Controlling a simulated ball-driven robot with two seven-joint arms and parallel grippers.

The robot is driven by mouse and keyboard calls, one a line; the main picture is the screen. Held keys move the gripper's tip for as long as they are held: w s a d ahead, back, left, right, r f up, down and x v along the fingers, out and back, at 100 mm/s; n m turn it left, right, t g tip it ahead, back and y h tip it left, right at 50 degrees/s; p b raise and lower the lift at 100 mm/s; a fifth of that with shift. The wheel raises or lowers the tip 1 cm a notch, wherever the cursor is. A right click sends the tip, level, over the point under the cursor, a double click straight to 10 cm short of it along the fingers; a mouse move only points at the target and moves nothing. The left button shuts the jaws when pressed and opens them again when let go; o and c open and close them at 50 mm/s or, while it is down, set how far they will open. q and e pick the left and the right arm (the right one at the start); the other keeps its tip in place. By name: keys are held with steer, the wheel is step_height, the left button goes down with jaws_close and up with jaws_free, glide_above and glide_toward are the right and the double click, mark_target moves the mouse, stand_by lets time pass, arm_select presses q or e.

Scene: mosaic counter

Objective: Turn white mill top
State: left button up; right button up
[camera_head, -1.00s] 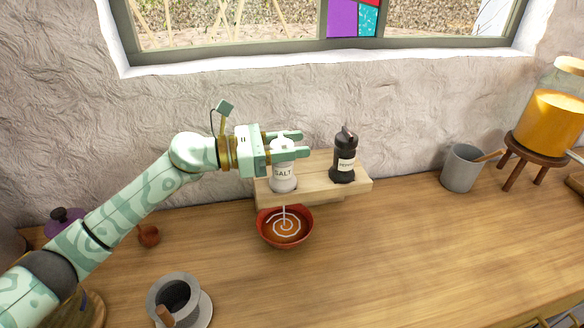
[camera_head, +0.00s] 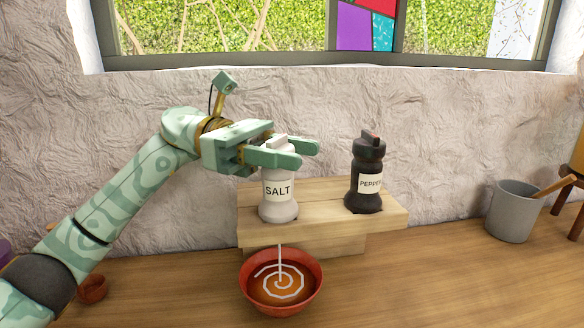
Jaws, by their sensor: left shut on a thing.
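The white mill (camera_head: 279,197), labelled SALT, stands upright in the wooden shelf. My left gripper (camera_head: 285,150) reaches in from the left and is shut on the white mill's top. Its fingers lie on either side of the top and hide much of it. A red bowl (camera_head: 250,290) of orange-brown soup stands below the shelf. A thin white stream drops from under the white mill to a pale spiral on the soup. My right gripper is not in view.
A dark mill (camera_head: 367,175) labelled PEPPER stands on the wooden shelf (camera_head: 325,222), to the right of the white mill. A grey mug (camera_head: 512,212) with a wooden stick is further right. The counter (camera_head: 420,290) right of the bowl is clear.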

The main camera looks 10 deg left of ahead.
mark_target(290, 148)
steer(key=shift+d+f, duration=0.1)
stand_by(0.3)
arm_select(q)
steer(key=o, duration=1)
steer(key=shift+r, duration=0.2)
step_height(290, 148, up, 3)
steer(key=shift+p, duration=0.45)
steer(key=s+r+p, duration=0.2)
steer(key=s+r, duration=0.1)
steer(key=s, duration=0.1)
steer(key=s+d+r+p, duration=0.1)
steer(key=s+r+p, duration=0.1)
steer(key=s, duration=0.3)
steer(key=s+d+r+p, duration=0.1)
steer(key=s+r+p, duration=0.1)
steer(key=s+r, duration=0.2)
steer(key=shift+s+d+r, duration=0.25)
steer(key=shift+s, duration=0.1)
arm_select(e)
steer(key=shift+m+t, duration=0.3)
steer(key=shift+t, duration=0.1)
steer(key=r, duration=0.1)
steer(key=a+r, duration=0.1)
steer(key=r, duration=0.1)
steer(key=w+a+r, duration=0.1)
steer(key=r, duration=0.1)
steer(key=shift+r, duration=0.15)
